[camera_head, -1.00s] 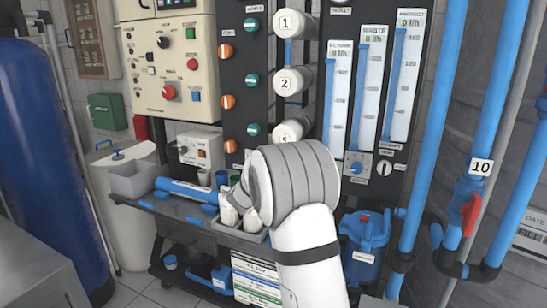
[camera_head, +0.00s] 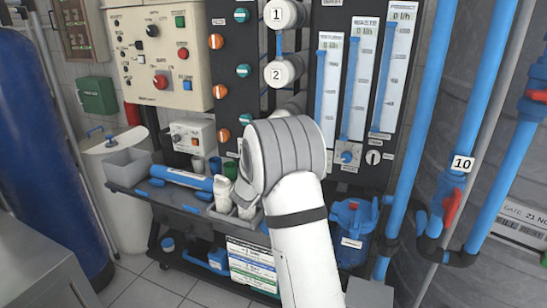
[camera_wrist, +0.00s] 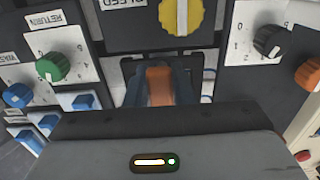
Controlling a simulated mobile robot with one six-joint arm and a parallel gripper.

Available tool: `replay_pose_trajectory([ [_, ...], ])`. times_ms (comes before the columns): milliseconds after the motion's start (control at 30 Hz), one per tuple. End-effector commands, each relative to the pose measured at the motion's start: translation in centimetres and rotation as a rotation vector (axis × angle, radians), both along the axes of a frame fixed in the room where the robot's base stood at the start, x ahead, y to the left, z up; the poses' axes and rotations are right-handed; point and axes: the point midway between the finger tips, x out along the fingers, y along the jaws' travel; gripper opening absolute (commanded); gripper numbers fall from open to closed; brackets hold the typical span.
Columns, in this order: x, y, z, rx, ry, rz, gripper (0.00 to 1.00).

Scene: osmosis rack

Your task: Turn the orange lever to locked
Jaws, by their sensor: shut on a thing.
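The orange lever (camera_wrist: 159,86) shows in the wrist view, upright in a dark recess just below the yellow knob. My gripper (camera_wrist: 160,88) has its two dark fingers on either side of the lever and is shut on it. The lower part of the lever is hidden behind the gripper body. In the head view my arm covers the gripper and the lever. No locked mark is readable near the lever.
In the wrist view, a yellow knob (camera_wrist: 180,14) is close above the lever, a green knob (camera_wrist: 52,67) to the left, and black (camera_wrist: 268,40) and orange (camera_wrist: 308,73) knobs to the right. In the head view, a bench (camera_head: 135,192) with bottles stands left of my arm.

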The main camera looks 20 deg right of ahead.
Motion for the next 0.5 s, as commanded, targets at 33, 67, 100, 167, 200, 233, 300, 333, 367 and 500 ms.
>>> replay_pose_trajectory([
  [33,-0.06,0.03,-0.24,-0.004,0.009,0.001,0.0],
  [67,-0.06,0.02,-0.25,-0.005,0.011,0.001,0.0],
  [100,-0.07,0.01,-0.26,-0.007,0.013,0.001,0.0],
  [167,-0.08,-0.01,-0.27,-0.008,0.014,0.0,0.0],
  [200,-0.08,-0.01,-0.28,-0.009,0.015,0.0,0.0],
  [233,-0.09,-0.01,-0.28,-0.009,0.015,0.0,0.0],
  [300,-0.09,-0.01,-0.29,-0.009,0.015,0.0,0.0],
  [333,-0.09,-0.01,-0.29,-0.009,0.015,0.0,0.0],
  [367,-0.09,-0.02,-0.29,-0.008,0.014,0.0,0.0],
  [500,-0.09,-0.04,-0.29,-0.008,0.015,0.0,0.25],
])
